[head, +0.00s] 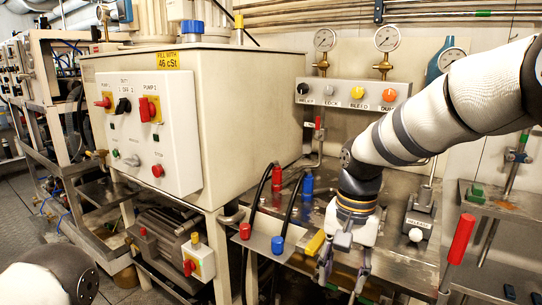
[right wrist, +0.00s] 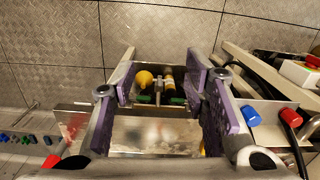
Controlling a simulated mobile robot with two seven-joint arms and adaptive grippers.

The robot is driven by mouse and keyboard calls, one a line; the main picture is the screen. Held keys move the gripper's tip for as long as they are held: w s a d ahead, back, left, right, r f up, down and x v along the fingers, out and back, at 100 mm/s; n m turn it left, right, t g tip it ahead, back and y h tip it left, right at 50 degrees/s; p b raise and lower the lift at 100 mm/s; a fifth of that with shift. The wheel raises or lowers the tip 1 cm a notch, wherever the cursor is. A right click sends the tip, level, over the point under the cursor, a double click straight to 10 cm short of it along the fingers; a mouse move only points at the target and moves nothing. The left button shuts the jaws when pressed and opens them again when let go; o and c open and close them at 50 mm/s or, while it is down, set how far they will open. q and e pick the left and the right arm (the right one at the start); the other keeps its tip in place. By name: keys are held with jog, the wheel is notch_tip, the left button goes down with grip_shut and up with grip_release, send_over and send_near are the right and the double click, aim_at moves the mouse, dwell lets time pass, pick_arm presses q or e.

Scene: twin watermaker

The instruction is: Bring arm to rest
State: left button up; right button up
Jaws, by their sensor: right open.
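My right arm (head: 415,120) comes in from the upper right and bends down at the elbow. My right gripper (head: 342,283) points down in front of the metal bench, its fingers spread. In the right wrist view the purple-padded fingers of my right gripper (right wrist: 160,85) stand wide apart with nothing held between them. Part of my left arm (head: 50,284) shows at the lower left; its gripper is outside the view.
A cream cabinet (head: 245,100) with a switch panel (head: 150,165) stands left of my right gripper. Close by are black hoses with red (head: 245,231) and blue (head: 277,245) ends. A red-handled lever (head: 461,238) rises on the right. Gauges (head: 387,38) and knobs line the back wall.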

jog(key=s+d+f+n, duration=0.1)
jog(key=s+f, duration=0.2)
jog(key=f, duration=0.4)
jog(key=s+d+f+g, duration=0.1)
jog(key=s+f, duration=0.3)
jog(key=f, duration=0.3)
jog(key=s+d+f+n, duration=0.1)
jog(key=s+f, duration=0.2)
jog(key=f, duration=0.4)
pick_arm(q)
jog(key=w, duration=0.2)
jog(key=shift+w+r, duration=0.25)
jog(key=shift+w, duration=0.05)
pick_arm(e)
jog(key=s+d+f+n, duration=0.1)
jog(key=s+d+f, duration=0.1)
jog(key=s, duration=1.2)
jog(key=s+d+f+n+g, duration=0.1)
jog(key=s+d, duration=0.3)
jog(key=s, duration=1)
jog(key=shift+s+f+n, duration=0.15)
jog(key=shift+f+n, duration=0.55)
jog(key=shift+f, duration=0.2)
pick_arm(q)
jog(key=shift+c, duration=0.6)
